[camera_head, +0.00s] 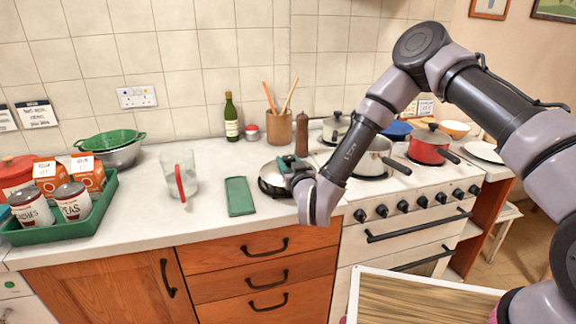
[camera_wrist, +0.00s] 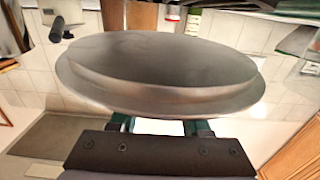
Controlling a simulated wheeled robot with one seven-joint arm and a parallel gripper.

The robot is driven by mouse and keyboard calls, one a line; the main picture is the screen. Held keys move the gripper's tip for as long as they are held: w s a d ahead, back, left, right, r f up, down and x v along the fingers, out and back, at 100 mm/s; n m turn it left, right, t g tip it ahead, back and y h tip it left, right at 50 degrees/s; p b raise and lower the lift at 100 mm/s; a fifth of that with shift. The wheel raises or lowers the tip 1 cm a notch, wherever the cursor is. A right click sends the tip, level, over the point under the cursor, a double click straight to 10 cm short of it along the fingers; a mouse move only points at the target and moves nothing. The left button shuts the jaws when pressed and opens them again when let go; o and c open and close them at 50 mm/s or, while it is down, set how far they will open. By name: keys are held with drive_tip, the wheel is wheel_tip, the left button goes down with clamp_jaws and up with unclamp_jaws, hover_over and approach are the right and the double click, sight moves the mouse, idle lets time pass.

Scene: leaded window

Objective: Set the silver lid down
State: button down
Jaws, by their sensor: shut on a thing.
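The silver lid (camera_head: 270,181) is at the right part of the white counter, just left of the stove. In the wrist view the lid (camera_wrist: 160,65) fills the upper middle, a wide grey disc with a stepped rim. My gripper (camera_head: 290,164) is over the lid in the head view and is shut on it. In the wrist view my gripper (camera_wrist: 160,126) shows its two dark green fingers reaching under the near rim, and the grasped part is hidden behind the lid. I cannot tell whether the lid touches the counter.
A folded green cloth (camera_head: 240,197) lies left of the lid, and a glass jug (camera_head: 179,180) stands further left. A bottle (camera_head: 231,119), a utensil crock (camera_head: 279,127) and a pepper mill (camera_head: 302,136) stand behind. A steel pot (camera_head: 370,158) is on the stove. Counter between jug and cloth is clear.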

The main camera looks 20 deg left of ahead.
drive_tip(key=shift+f, duration=0.5)
